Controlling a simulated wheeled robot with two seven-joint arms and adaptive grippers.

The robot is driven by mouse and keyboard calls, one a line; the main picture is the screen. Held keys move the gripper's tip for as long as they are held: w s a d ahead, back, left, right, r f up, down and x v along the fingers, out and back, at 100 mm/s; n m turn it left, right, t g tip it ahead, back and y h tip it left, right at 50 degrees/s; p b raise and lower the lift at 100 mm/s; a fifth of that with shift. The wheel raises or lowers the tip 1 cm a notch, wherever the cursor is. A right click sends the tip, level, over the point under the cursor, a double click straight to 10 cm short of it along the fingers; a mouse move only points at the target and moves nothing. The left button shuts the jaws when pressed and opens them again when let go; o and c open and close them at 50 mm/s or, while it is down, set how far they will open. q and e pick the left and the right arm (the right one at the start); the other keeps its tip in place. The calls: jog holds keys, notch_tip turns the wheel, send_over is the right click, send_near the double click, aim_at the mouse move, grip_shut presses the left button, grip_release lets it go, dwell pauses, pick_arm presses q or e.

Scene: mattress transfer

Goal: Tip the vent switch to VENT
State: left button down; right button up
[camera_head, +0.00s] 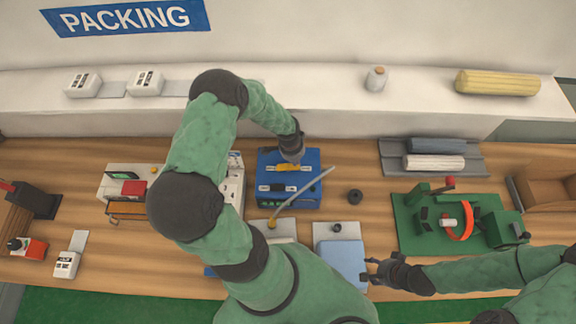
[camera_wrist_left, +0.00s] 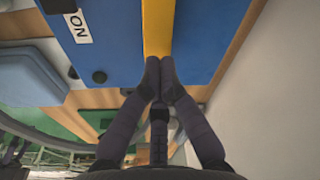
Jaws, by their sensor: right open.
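My left gripper (camera_head: 292,158) points down at the box by the yellow bar. In the left wrist view its fingertips (camera_wrist_left: 160,62) are together at the end of the yellow bar (camera_wrist_left: 158,25); touching I cannot tell. A white "ON" label (camera_wrist_left: 77,27) shows on the blue surface. My right gripper (camera_head: 370,271) is open beside a light blue pad (camera_head: 343,260).
A thin grey hose (camera_head: 310,192) crosses the blue box's front. A small black knob-like object (camera_head: 354,196) stands to its right. A green fixture (camera_head: 425,225) with an orange ring is further right. A white machine (camera_head: 118,180) is to the left, partly behind my left arm.

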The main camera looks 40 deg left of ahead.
pick_arm(q)
jog(key=shift+f+b, duration=1.2)
jog(key=shift+f, duration=0.05)
dwell(1.2)
jog(key=shift+r, duration=0.15)
jog(key=shift+r+p, duration=2.4)
jog(key=shift+r, duration=1.05)
